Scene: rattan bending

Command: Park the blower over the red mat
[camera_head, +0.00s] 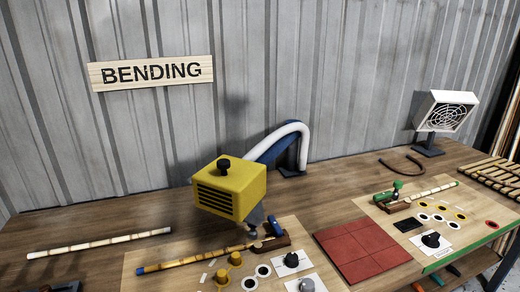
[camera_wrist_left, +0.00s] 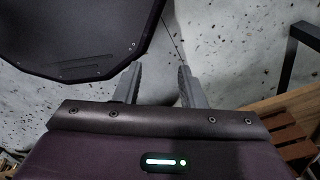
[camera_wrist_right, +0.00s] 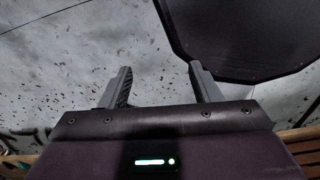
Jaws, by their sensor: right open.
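The blower (camera_head: 230,188) is a yellow box with dark slots, a black knob on top and a grey nozzle underneath. It hangs on a blue arm with a white hose (camera_head: 292,131), above the left work board. Its nozzle is close over the right end of a rattan pole (camera_head: 200,258). The red mat (camera_head: 362,250) lies flat to the right of the blower, with nothing on it. My left gripper (camera_wrist_left: 157,82) is open and empty over the floor in its wrist view. My right gripper (camera_wrist_right: 160,84) is also open and empty over the floor. Neither gripper shows in the head view.
Another pole (camera_head: 98,243) lies at the table's left. Yellow and silver knobs stand near the front. A right board (camera_head: 438,208) holds a green clamp and rings. A white fan (camera_head: 445,111) stands at the back right. A curved piece (camera_head: 403,164) lies before it.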

